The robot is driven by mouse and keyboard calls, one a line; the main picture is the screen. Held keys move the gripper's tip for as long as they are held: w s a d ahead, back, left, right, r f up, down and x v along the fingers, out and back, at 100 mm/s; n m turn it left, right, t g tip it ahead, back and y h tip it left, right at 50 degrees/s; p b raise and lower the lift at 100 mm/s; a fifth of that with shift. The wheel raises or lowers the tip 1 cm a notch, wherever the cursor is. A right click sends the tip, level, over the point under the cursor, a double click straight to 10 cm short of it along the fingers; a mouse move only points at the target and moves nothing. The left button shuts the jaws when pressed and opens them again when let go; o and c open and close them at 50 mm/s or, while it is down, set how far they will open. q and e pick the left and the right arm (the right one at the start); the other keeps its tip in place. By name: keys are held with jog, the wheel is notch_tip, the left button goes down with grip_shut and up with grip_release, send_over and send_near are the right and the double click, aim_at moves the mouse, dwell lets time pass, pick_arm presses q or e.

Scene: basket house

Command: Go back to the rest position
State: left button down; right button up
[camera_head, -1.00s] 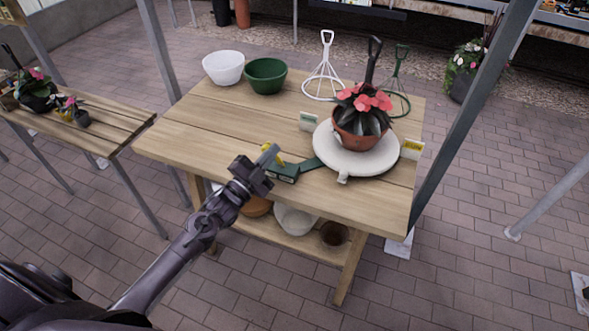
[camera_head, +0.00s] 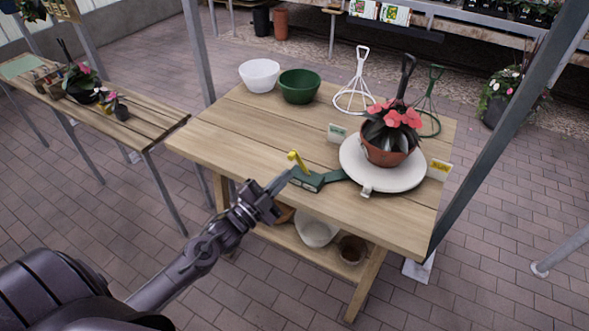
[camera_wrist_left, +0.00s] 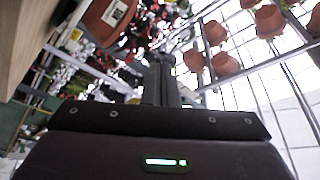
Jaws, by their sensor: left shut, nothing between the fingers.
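My left gripper (camera_head: 279,183) is shut and empty, just off the front left edge of the wooden table (camera_head: 240,142). In the left wrist view its fingers (camera_wrist_left: 160,80) are together, with nothing between them. A green tool with a yellow part (camera_head: 308,179) lies on the table close to the fingertips; I cannot tell whether they touch. A potted plant with red flowers (camera_head: 388,145) stands on a round white plate (camera_head: 352,168) at the table's right. My right gripper is not seen.
A white bowl (camera_head: 259,75) and a green bowl (camera_head: 299,86) stand at the table's back left. Several pots sit on the shelf below, including a white one (camera_head: 316,232). A slatted side table (camera_head: 150,118) is at left. Metal posts (camera_head: 490,125) flank the table.

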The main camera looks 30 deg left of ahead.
pick_arm(q)
jog(key=shift+s+f, duration=0.1)
jog(key=shift+s, duration=0.7)
jog(key=s+a+f+n+g+y, duration=0.1)
jog(key=s+f+n+g+y, duration=0.2)
jog(key=f, duration=0.8)
jog(key=s+f+n+g+y, duration=0.1)
jog(key=s+f+n+g, duration=0.3)
jog(key=f, duration=0.7)
jog(key=s+a+f+g+y, duration=0.15)
jog(key=s+f, duration=0.25)
jog(key=f, duration=0.8)
jog(key=s+d+f+n+g, duration=0.1)
jog(key=s+f, duration=0.4)
jog(key=s, duration=0.5)
jog(key=s+d+f+n+g, duration=0.1)
jog(key=s+d+f+g, duration=0.3)
jog(key=s, duration=0.5)
jog(key=s+d+f+n+g, duration=0.2)
jog(key=s+f+g, duration=0.3)
jog(key=s+f, duration=0.3)
jog(key=s+y, duration=0.1)
jog(key=s, duration=0.1)
jog(key=shift+s+d+f, duration=0.25)
jog(key=shift+s, duration=0.1)
